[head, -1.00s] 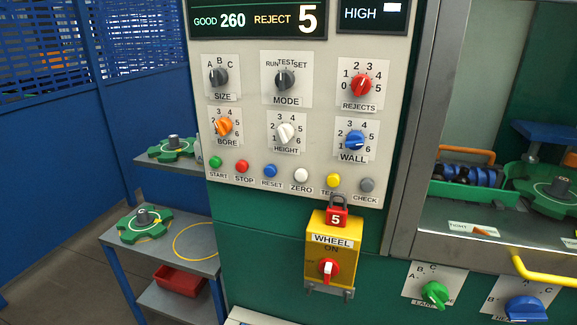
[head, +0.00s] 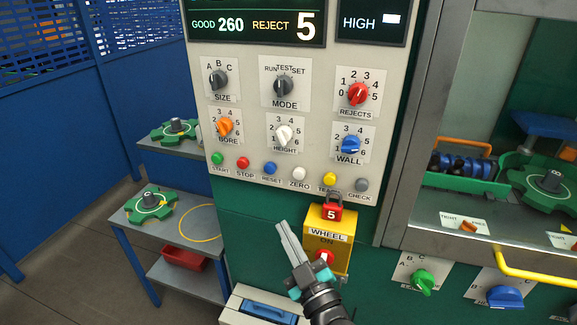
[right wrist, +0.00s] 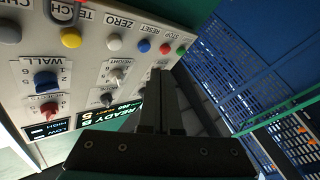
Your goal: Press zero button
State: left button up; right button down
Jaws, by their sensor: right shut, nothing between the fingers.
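The white ZERO button (head: 299,174) sits in the button row at the bottom of the light control panel (head: 240,120), between the blue RESET button (head: 270,168) and the yellow button (head: 329,179). It also shows in the right wrist view (right wrist: 114,42), upside down. My right gripper (head: 283,226) is shut and empty, fingers pointing up and left. In the head view its tips appear below the ZERO button, apart from the panel. In the right wrist view the closed fingers (right wrist: 160,75) appear beside the panel. My left gripper is not in view.
A yellow WHEEL box (head: 340,222) with a red lock (head: 332,208) juts from the machine, partly behind my right gripper. A yellow handle (head: 535,268) sticks out at right. Shelves with green wheels (head: 150,203) stand at left.

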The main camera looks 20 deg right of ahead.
aim_at(299, 174)
jog(key=shift+t, duration=0.5)
jog(key=r, duration=0.4)
jog(key=shift+w+a+r, duration=0.1)
jog(key=shift+a+r, duration=0.1)
jog(key=shift+a, duration=0.05)
jog(key=shift+w+d+b, duration=0.55)
jog(key=shift+w+d, duration=0.25)
jog(key=shift+w, duration=0.45)
jog(key=shift+w+d+b, duration=0.6)
jog(key=shift+w+d, duration=0.25)
jog(key=shift+w, duration=0.35)
jog(key=shift+w+d+b, duration=0.55)
jog(key=shift+w+d, duration=0.25)
jog(key=shift+w, duration=0.45)
jog(key=shift+w+d, duration=0.2)
jog(key=shift+w, duration=0.15)
